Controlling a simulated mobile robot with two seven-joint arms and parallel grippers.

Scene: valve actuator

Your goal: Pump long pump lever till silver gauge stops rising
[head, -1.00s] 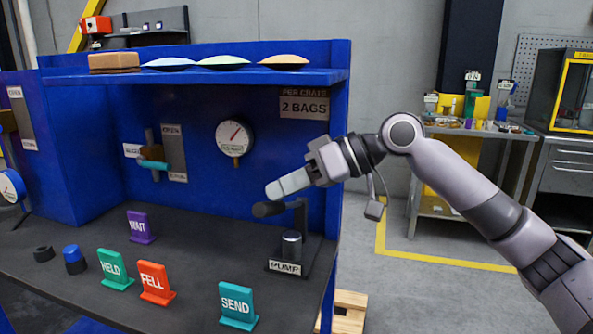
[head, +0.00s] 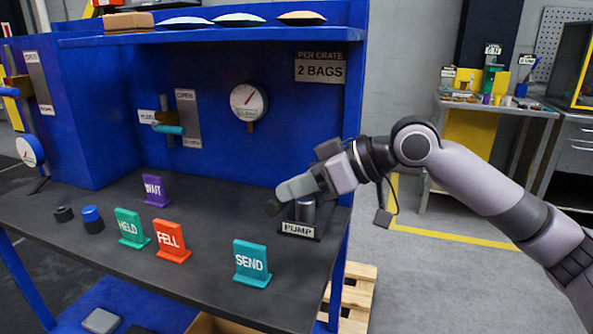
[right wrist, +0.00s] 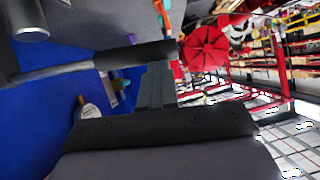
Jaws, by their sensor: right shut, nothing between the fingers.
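The pump (head: 305,211) stands at the right end of the dark bench, with a PUMP label on its base. Its lever's black handle (head: 273,207) is low, just under my right gripper (head: 284,193). In the right wrist view the shut fingers (right wrist: 158,68) lie across the black lever handle (right wrist: 140,54); contact is unclear. Nothing is between the fingers. The round white gauge with a silver rim (head: 248,101) hangs on the blue back wall, its needle pointing to the upper right. My left gripper is out of view.
Several upright signs, such as SEND (head: 251,263), FELL (head: 171,241) and WAIT (head: 156,189), stand left of the pump. A shelf (head: 210,39) overhangs the bench. A wooden pallet (head: 358,290) is on the floor.

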